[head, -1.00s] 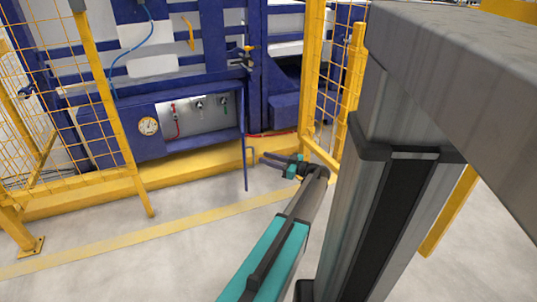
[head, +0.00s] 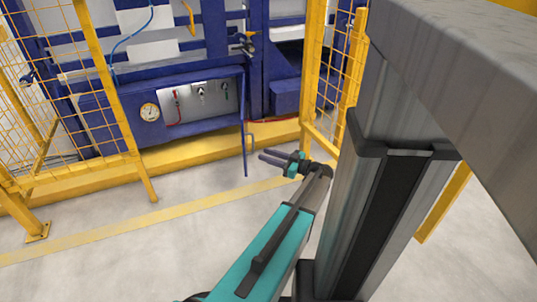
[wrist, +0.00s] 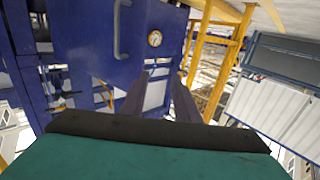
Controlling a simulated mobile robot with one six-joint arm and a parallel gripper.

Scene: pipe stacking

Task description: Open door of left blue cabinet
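The left blue cabinet (head: 185,125) shows its inside, with a red-handled valve and other fittings on a pale back panel. Its blue door (head: 243,110) stands swung outward, nearly edge-on in the head view. A handle (head: 250,141) sits on the door's right side. My gripper (head: 263,155) is just right of the door and slightly below the handle, apart from it. In the wrist view, my gripper (wrist: 162,78) has its two dark fingers apart with nothing held. A blue panel with a handle (wrist: 122,30) shows beyond the fingers.
A round gauge (head: 149,111) is on the blue front left of the opening. Yellow mesh fences (head: 85,95) stand at left and right (head: 330,75). A yellow beam (head: 190,150) runs low along the cabinets. The grey floor in front is clear.

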